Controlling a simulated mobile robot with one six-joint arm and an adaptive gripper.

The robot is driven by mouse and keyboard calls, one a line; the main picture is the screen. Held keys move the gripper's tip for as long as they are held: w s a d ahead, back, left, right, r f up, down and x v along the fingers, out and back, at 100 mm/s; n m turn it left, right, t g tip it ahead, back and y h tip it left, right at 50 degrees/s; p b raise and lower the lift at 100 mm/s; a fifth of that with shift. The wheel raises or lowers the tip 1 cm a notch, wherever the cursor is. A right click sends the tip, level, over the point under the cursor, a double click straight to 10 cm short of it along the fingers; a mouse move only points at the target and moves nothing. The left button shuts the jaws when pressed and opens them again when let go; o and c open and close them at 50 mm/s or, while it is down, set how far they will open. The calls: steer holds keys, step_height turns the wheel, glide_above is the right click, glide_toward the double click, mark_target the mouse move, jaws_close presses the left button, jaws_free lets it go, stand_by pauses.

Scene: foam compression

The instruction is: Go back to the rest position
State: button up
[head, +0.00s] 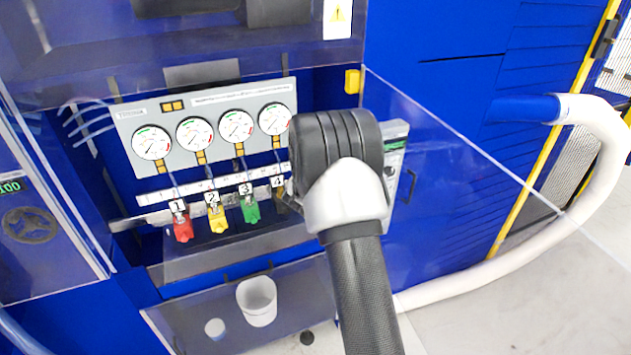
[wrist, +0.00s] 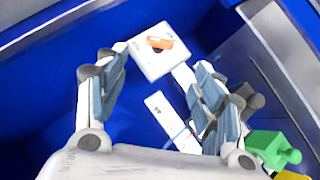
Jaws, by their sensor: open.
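My gripper (wrist: 155,68) is open in the wrist view, with its two fingers apart and nothing held between them. Beyond the fingertips is a white square plate with an orange piece (wrist: 160,43) on it. In the head view my black and white wrist is in front of the right end of the valve row and hides the fingers. The row has a red valve (head: 183,231), a yellow valve (head: 217,222) and a green valve (head: 250,211), tagged 1 to 3. The tag 4 (head: 278,182) is partly beside my wrist, and its valve is mostly hidden.
A panel with several round gauges (head: 195,133) is above the valves. A white cup (head: 257,301) stands below. A clear panel edge (head: 480,155) slants across the right side. A thick white hose (head: 605,150) curves at the far right.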

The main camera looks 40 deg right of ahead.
steer(key=a+r+t+y+b, duration=0.2)
steer(key=a+r+y+b, duration=0.3)
steer(key=a, duration=0.7)
steer(key=s+a+r+y+b, duration=0.3)
steer(key=s+a, duration=0.4)
steer(key=a, duration=0.6)
steer(key=s+a+g+y+b, duration=0.1)
steer(key=s+a+b, duration=0.1)
steer(key=s+a, duration=0.35)
steer(key=s+a+g+b, duration=0.1)
steer(key=s+a+b, duration=0.15)
steer(key=s, duration=0.55)
steer(key=s+a+f+g+b, duration=0.1)
steer(key=s+f, duration=0.2)
steer(key=s, duration=0.6)
steer(key=s+a+f+m+g+b, duration=0.1)
steer(key=s+f, duration=0.3)
steer(key=s, duration=0.5)
steer(key=shift+f+g+b, duration=0.15)
steer(key=shift+g+b, duration=0.45)
steer(key=shift+b, duration=0.05)
